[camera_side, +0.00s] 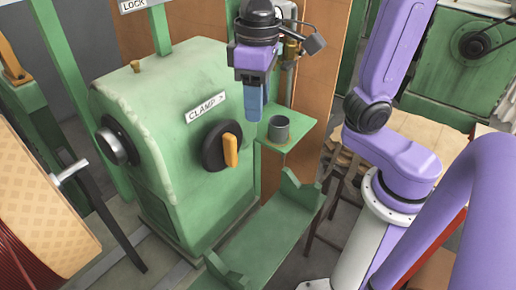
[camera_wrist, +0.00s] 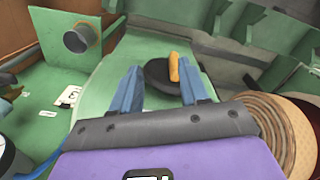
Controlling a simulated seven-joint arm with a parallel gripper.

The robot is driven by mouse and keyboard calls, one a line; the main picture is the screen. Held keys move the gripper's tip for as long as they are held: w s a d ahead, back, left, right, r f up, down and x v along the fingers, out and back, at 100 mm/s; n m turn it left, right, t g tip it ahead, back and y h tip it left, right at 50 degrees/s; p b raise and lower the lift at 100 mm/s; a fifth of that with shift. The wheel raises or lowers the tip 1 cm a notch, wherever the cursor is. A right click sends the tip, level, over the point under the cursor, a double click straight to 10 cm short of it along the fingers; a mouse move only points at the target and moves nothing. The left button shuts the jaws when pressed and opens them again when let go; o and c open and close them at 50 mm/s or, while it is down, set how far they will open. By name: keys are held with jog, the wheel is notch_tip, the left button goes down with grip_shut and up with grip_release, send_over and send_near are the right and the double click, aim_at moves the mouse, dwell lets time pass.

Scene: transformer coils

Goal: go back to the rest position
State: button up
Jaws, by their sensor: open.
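My gripper (camera_side: 254,116) hangs in the air in front of the green machine (camera_side: 180,110), with its blue fingers pointing down. In the wrist view my gripper (camera_wrist: 158,92) has its two blue fingers apart and nothing between them. A black round knob with an orange handle (camera_side: 231,150) sits on the machine's face beside the "CLAMP" label, below and left of the fingers. The orange handle (camera_wrist: 174,67) also shows in the wrist view, beyond the fingertips and apart from them.
A grey cup (camera_side: 278,128) stands on a small green shelf (camera_side: 300,131) just right of the fingers. A green cradle (camera_side: 265,235) lies below. A large coil drum (camera_side: 45,205) stands at the left. A green post (camera_side: 160,30) rises behind the machine.

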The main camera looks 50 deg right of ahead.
jog(key=s+d+f+n, duration=0.8)
jog(key=s+d+f, duration=0.1)
jog(key=s+f, duration=0.1)
jog(key=shift+s+d+f, duration=0.25)
jog(key=shift+s+f, duration=0.1)
jog(key=shift+s, duration=0.25)
